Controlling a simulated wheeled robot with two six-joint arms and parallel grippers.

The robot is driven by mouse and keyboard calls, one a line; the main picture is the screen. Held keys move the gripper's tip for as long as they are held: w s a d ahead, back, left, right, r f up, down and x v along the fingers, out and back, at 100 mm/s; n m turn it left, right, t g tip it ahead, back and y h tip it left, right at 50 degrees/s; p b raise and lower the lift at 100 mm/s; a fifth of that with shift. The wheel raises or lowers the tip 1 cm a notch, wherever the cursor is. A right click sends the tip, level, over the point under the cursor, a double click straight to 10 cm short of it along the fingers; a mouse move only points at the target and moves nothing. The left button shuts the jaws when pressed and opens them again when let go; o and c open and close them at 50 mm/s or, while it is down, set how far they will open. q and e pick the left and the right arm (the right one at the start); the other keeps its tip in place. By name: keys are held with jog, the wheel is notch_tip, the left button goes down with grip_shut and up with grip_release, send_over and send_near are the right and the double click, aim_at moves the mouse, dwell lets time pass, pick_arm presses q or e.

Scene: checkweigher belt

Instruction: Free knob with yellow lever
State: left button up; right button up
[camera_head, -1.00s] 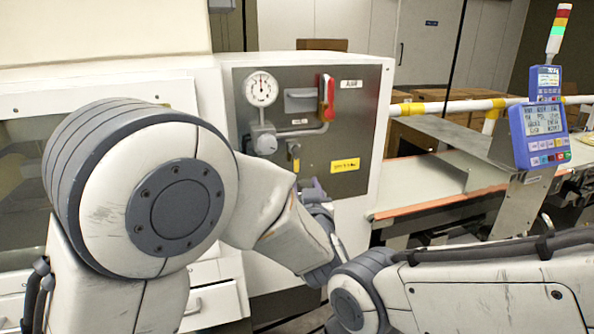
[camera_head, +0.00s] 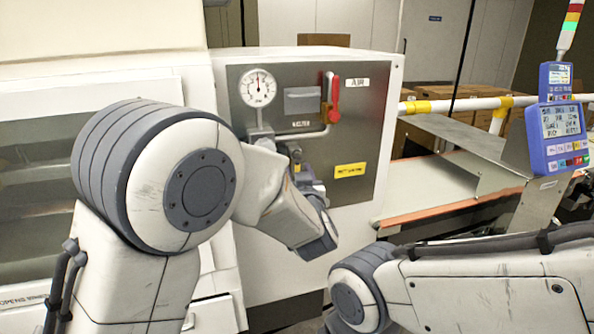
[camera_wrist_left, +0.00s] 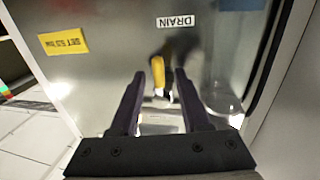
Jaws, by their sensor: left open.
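The yellow lever (camera_wrist_left: 158,75) is on the steel panel below the DRAIN label, in the upside-down left wrist view. A dark, blurred fitting sits beside it. In the head view a small yellowish part of the drain valve (camera_head: 295,153) shows below the pipe, partly hidden by my left wrist. My left gripper (camera_wrist_left: 160,76) is open, with one dark finger on each side of the lever; it also shows in the head view (camera_head: 312,184). I cannot tell whether the fingers touch the lever. My right gripper is out of view.
The panel also holds a pressure gauge (camera_head: 258,88), a red lever (camera_head: 333,99) by the AIR label, a pipe (camera_head: 300,134) and a yellow label (camera_head: 350,170). A conveyor (camera_head: 435,185) and a blue display unit (camera_head: 556,135) stand at the right. My right arm crosses the lower right.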

pick_arm(q)
jog(key=shift+c, duration=0.3)
grip_shut()
jog(key=shift+d, duration=0.1)
